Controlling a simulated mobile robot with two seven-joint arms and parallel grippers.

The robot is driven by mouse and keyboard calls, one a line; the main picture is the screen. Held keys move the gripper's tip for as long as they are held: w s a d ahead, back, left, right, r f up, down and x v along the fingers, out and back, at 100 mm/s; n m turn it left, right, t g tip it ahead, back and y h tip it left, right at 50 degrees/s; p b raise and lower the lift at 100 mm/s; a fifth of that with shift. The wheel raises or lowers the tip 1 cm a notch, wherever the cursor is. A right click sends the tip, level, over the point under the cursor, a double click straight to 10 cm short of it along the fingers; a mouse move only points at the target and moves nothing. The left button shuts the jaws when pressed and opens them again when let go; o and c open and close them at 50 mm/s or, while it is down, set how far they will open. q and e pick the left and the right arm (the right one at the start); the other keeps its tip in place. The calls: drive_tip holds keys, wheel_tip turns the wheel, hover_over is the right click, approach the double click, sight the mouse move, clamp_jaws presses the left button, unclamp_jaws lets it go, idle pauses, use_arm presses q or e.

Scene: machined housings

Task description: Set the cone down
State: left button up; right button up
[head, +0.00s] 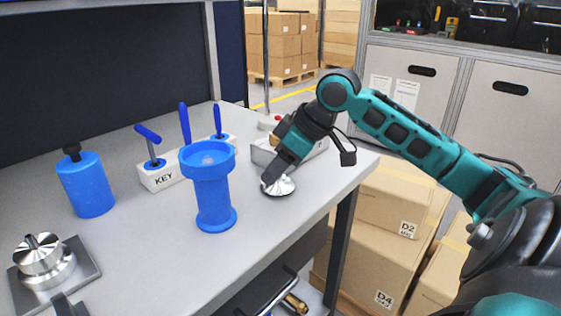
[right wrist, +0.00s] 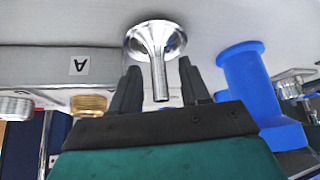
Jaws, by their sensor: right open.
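The shiny metal cone (head: 279,187) is on the grey bench top near its right edge, below my right gripper (head: 270,178). In the right wrist view the cone (right wrist: 157,40) shows its flared end against the bench and its narrow stem pointing back between the fingers. My right gripper (right wrist: 160,88) is open there, with one dark finger on each side of the stem and gaps showing. In the head view the fingertips partly cover the cone. A dark shape at the bottom left edge may be the tip of my left gripper (head: 68,304); its fingers are unclear.
A tall blue flanged tube (head: 211,190) stands left of the cone. Behind it is a white KEY block (head: 163,177) with blue-handled tools. A blue bottle (head: 86,187) and a metal fixture (head: 42,258) stand further left. A grey block (head: 263,153) lies behind my right gripper.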

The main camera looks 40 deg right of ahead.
drive_tip(key=p+v, duration=0.1)
drive_tip(key=v, duration=1.1)
drive_tip(key=shift+r, duration=0.15)
